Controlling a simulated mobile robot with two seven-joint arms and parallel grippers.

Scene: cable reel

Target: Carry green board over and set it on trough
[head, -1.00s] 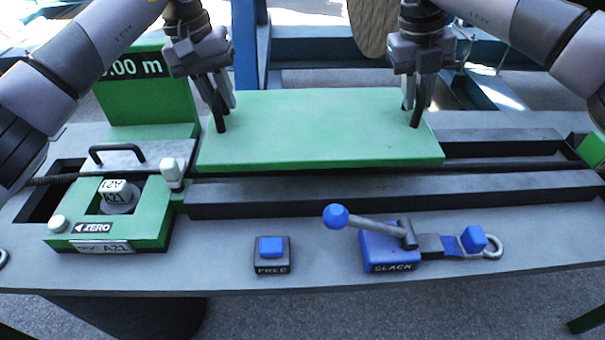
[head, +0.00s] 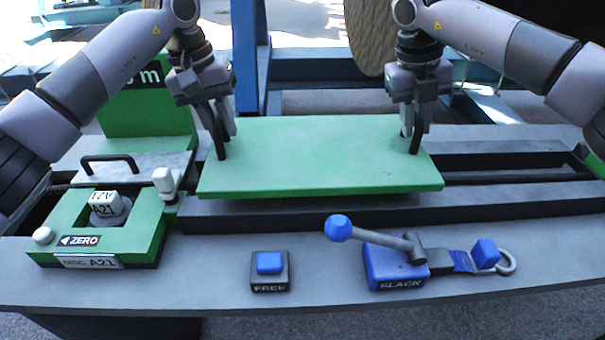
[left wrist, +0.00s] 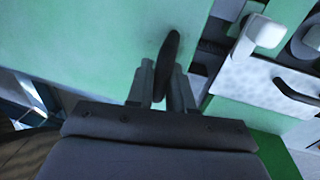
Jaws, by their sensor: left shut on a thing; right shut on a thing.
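The green board (head: 318,158) is a flat rectangle, held about level over the trough (head: 500,205) on the bench. Its near edge hides part of the trough, and I cannot tell whether it touches the rails. My left gripper (head: 221,145) is shut on the board near its left end. My right gripper (head: 412,140) is shut on it near its right end. In the left wrist view the board (left wrist: 80,50) fills the left and middle, with the left gripper's fingers (left wrist: 163,85) at its edge.
Left of the trough stand a green measuring unit (head: 140,235) with a white-capped knob and a plate with a black handle (head: 110,160). In front are a blue button box (head: 270,270) and a blue lever clamp (head: 395,260). A wooden reel (head: 375,35) stands behind.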

